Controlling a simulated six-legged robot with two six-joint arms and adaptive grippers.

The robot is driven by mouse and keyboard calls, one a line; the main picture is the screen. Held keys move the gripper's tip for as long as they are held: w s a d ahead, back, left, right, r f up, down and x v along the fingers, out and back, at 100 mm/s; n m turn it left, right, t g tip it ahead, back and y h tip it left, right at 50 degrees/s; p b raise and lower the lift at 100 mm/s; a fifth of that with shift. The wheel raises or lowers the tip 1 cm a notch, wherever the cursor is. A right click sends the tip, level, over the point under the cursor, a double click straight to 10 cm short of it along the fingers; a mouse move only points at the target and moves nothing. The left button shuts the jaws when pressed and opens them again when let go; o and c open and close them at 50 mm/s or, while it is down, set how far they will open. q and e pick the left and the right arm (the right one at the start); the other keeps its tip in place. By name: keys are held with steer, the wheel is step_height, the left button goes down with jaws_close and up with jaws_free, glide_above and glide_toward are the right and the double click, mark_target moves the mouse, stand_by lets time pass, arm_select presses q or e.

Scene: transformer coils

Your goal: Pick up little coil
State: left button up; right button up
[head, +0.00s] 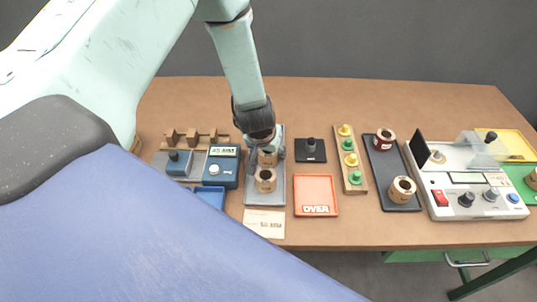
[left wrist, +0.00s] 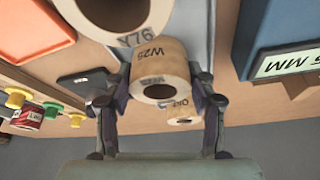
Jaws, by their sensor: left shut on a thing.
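My left gripper (head: 267,146) reaches down over the grey coil tray (head: 265,197). In the left wrist view its fingers (left wrist: 161,80) are shut on the sides of a tan coil (left wrist: 158,52) marked W25. Whether this coil is clear of the tray, I cannot tell. A larger-looking tan coil (left wrist: 113,12) marked Y76 is beside it; in the head view it stands on the tray's front part (head: 265,184). A smaller-looking coil (left wrist: 183,121) sits behind the held one and is hidden by the gripper in the head view. My right gripper is not in view.
A blue meter (head: 220,168) stands close left of the tray. An orange tray (head: 316,196) and a black block (head: 310,150) lie to the right. Farther right are a peg board (head: 352,162), a dark tray (head: 384,172) with two coils, and a white machine (head: 470,200).

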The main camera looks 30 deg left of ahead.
arm_select(q)
steer(key=shift+a, duration=0.15)
steer(key=c, duration=0.6)
